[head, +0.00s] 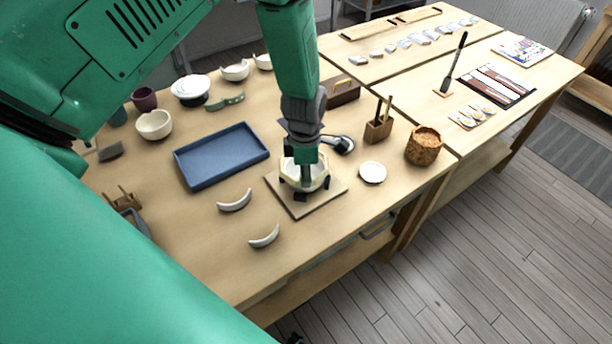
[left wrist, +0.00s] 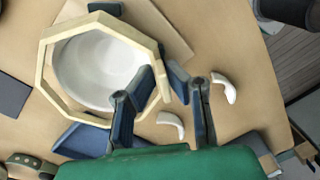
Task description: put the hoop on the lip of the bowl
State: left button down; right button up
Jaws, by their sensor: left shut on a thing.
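The hoop is a pale cream octagonal ring (left wrist: 68,28), seen in the left wrist view over the white bowl (left wrist: 92,70). The bowl stands on a square wooden board (head: 299,210) in the head view, with the hoop (head: 284,173) around its top. My left gripper (head: 304,184) points down there. In the left wrist view its fingers (left wrist: 163,78) are shut on the hoop's right side. Whether the hoop touches the lip I cannot tell. My right gripper is not in view.
A blue tray (head: 221,156) lies left of the board. Two curved white pieces (head: 235,201) (head: 264,237) lie in front. A white disc (head: 372,172), a cork pot (head: 424,146) and a wooden tool holder (head: 379,130) stand to the right.

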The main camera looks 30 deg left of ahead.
pick_arm(q)
jog(key=shift+r, duration=0.2)
jog(key=shift+r+p, duration=1.4)
jog(key=shift+r, duration=0.05)
jog(key=shift+f, duration=0.15)
jog(key=shift+w+d+f+b, duration=0.1)
jog(key=shift+d+f+b, duration=0.1)
jog(key=shift+f+b, duration=0.45)
jog(key=shift+f, duration=0.1)
jog(key=shift+f, duration=0.4)
dwell(0.6)
jog(key=shift+f, duration=0.7)
dwell(1.0)
dwell(0.4)
jog(key=c, duration=1.1)
grip_release()
